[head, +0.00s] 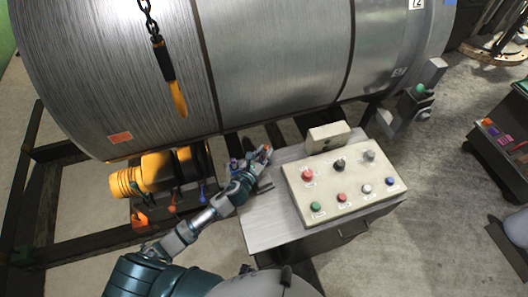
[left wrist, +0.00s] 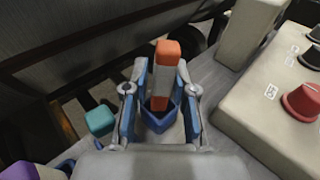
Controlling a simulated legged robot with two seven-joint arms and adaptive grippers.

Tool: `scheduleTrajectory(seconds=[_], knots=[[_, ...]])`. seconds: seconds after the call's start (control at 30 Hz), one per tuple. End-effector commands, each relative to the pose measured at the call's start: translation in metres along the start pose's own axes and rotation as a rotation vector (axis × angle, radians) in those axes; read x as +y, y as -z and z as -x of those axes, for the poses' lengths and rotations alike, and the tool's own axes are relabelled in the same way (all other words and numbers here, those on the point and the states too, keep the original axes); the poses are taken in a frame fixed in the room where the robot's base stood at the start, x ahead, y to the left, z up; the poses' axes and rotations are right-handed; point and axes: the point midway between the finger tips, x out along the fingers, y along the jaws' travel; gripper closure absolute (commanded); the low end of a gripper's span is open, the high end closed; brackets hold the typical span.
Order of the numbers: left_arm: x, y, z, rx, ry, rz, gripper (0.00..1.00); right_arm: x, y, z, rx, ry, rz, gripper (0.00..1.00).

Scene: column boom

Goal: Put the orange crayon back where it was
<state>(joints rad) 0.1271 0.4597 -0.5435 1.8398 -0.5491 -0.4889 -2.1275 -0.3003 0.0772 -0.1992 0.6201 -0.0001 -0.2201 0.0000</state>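The orange crayon (left wrist: 164,75), a thick stick with a pale band, is between the fingers of my left gripper (left wrist: 161,78) in the left wrist view. The fingers are close on both sides and look shut on it. A blue V-shaped pocket (left wrist: 159,121) surrounds its lower end; I cannot tell whether the crayon rests in it. In the head view my left gripper (head: 262,158) is at the left back edge of the grey cabinet top (head: 268,220), with an orange tip showing. My right gripper is not in view.
A button box (head: 335,190) stands right of my left gripper. A teal block (left wrist: 100,120) and a purple block (left wrist: 20,171) are left of it. A yellow motor (head: 155,172) is at left.

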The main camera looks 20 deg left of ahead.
Motion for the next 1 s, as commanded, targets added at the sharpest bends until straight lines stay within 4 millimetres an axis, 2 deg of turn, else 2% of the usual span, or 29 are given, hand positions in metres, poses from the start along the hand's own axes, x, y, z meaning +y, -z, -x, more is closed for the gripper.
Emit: scheduleTrajectory(seconds=[0.3, 0.43, 0.57, 0.8, 1.0], knots=[[0.0, -0.001, 0.0, -0.001, 0.0, -0.001, 0.57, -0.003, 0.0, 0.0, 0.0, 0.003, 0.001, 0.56], [0.0, -0.01, 0.002, -0.002, -0.001, -0.001, 0.57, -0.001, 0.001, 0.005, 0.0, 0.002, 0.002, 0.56], [0.0, -0.006, 0.025, 0.002, 0.001, -0.002, 0.57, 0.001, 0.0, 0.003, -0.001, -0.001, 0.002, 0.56], [0.0, -0.005, 0.081, 0.003, 0.0, -0.002, 0.57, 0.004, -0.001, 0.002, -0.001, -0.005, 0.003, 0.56], [0.0, -0.006, 0.112, 0.001, 0.0, -0.001, 0.57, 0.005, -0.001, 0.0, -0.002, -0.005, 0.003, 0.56]])
